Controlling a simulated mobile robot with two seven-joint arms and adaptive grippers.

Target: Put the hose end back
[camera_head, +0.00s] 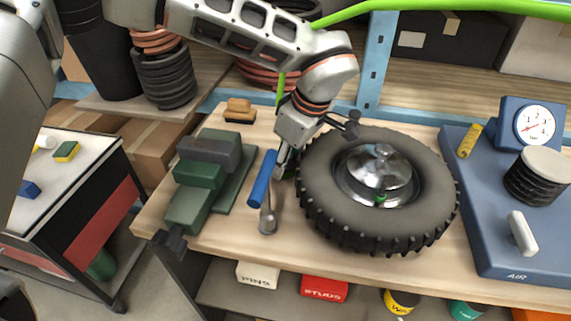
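A bright green hose (450,6) runs across the top of the view and passes behind my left arm. A short stretch of it (280,88) hangs down behind the arm, toward my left gripper. The hose end is hidden there. My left gripper (320,145) is over the bench at the left edge of the tyre (315,212), its dark fingers spread apart. I see nothing held between them. A green spot, perhaps the valve (380,198), shows by the chrome hub. A blue plate marked AIR (500,262) is at the right. My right gripper is not in view.
A green vise (200,178) and a blue-handled tool (263,180) lie left of the tyre. A blue post (375,65) rises behind.

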